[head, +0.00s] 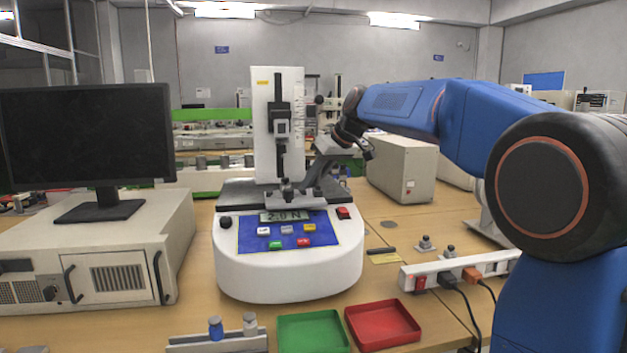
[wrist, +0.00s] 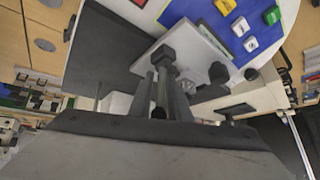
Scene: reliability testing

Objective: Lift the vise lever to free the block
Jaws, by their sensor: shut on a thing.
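A vise (head: 290,197) of grey metal sits on the test stand's base, below the white column. A small dark piece stands at its middle, but I cannot clearly tell the block from the jaws. My gripper (head: 366,152) is to the right of the column, above and right of the vise, pointing down and left. A grey angled piece lies between it and the vise. In the wrist view my gripper's dark fingers (wrist: 162,95) are close together around a thin part that seems to be the vise lever; the fingers hide much of it.
The test stand's display (head: 285,216) reads 2.0 N. A monitor (head: 85,137) on a beige case stands left. A green tray (head: 312,333), a red tray (head: 383,325) and a power strip (head: 455,270) lie in front and right. A beige box (head: 402,170) stands behind.

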